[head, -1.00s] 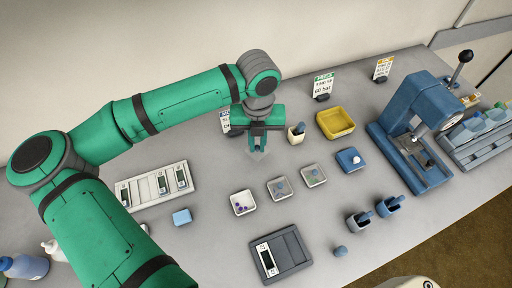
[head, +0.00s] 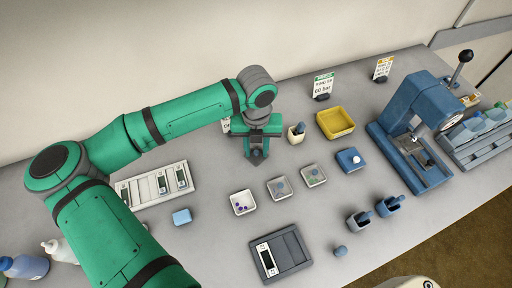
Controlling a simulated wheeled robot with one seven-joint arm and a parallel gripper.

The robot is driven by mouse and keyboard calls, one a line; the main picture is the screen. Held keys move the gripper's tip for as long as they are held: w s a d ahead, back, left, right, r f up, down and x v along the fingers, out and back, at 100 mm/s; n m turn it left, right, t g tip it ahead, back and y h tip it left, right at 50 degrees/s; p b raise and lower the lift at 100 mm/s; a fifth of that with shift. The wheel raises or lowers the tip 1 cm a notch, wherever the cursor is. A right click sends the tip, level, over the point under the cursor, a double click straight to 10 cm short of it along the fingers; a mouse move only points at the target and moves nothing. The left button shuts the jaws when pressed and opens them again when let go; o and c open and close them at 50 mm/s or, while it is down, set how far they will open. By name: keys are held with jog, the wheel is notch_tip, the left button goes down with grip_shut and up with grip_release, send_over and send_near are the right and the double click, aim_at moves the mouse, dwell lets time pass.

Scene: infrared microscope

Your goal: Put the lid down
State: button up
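My gripper (head: 257,156) points down low over the bench at the back, left of the small pot. Its fingers look close together, but at this size I cannot tell whether they are shut on anything. I cannot make out a lid clearly now; a clear one at the fingertips could be hidden by them. Three small square dishes stand in front of the gripper: a white one with purple bits (head: 243,203), a middle one with greyish contents (head: 278,188) and one with greenish contents (head: 314,175). I cannot tell whether they are covered.
The pot with a dark tool (head: 296,134) is close right of my gripper, with a yellow tray (head: 336,122) beyond. A blue press (head: 415,130) stands right. A white holder (head: 158,186) and a blue block (head: 182,217) lie left. A grey scale (head: 281,254) is in front.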

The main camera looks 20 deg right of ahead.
aim_at(256, 152)
jog(key=shift+r, duration=0.1)
notch_tip(256, 152, up, 12)
dwell(0.6)
jog(key=shift+w, duration=0.1)
dwell(0.4)
